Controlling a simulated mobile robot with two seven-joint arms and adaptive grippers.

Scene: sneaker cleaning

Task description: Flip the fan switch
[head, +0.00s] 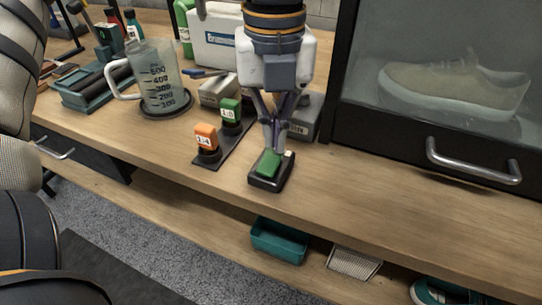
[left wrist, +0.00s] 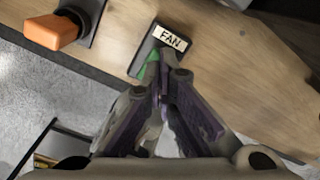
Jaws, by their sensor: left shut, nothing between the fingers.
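The fan switch (head: 267,172) is a black box with a green rocker on the wooden bench, near its front edge. In the left wrist view the switch box (left wrist: 138,66) carries a white label reading FAN, and part of its green rocker shows beside my fingers. My left gripper (head: 272,148) points down with its fingers shut and empty, the tips at the far side of the green rocker. The left wrist view shows the shut fingertips (left wrist: 164,80) over the switch; whether they touch it cannot be told. My right gripper is not in view.
An orange-capped piece (head: 206,137) and a green-capped piece (head: 230,110) stand on a dark strip left of the switch. A measuring jug (head: 158,78) stands behind. A cabinet with a shoe inside (head: 450,85) stands right. The bench front right of the switch is clear.

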